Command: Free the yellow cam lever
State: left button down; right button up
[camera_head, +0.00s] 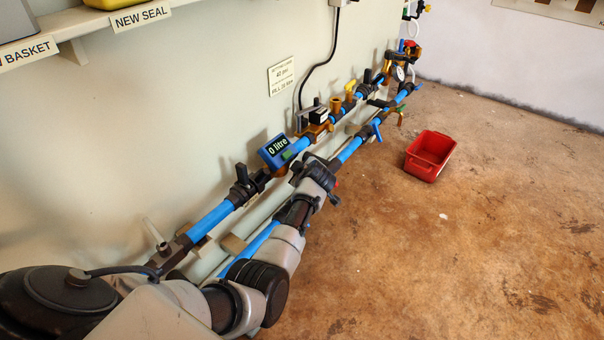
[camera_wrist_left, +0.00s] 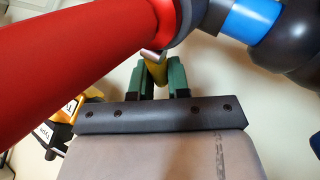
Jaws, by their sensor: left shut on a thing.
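In the left wrist view my left gripper (camera_wrist_left: 159,82) has its two green fingers on either side of the yellow cam lever (camera_wrist_left: 154,71) and is shut on it. Only a short part of the lever shows. Its upper end meets a small metal pin under a large red cylinder (camera_wrist_left: 70,75). In the head view my left arm reaches from the lower left along the pipes; its wrist (camera_head: 318,176) hides the fingers and the lever. My right gripper is in neither view.
Blue pipes (camera_head: 211,219) with dark valves run along the wall. A blue meter (camera_head: 278,151) reading "0 litre" is close beside my wrist. A red bin (camera_head: 430,155) stands on the floor to the right. The brown floor (camera_head: 450,260) is mostly clear.

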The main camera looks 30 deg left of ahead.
pick_arm(q)
jog(key=shift+f, duration=0.15)
jog(key=y+b, duration=0.1)
jog(key=b, duration=0.2)
jog(key=r+m+t+y+b, duration=0.1)
jog(key=y+b, duration=0.1)
jog(key=b, duration=0.1)
jog(key=shift+d+b, duration=0.3)
jog(key=shift+d, duration=0.1)
jog(key=shift+s+r+y, duration=0.1)
jog(key=shift+y, duration=0.2)
jog(key=shift+d+r, duration=0.1)
jog(key=shift+r, duration=0.05)
jog(key=c, duration=1.1)
grip_release()
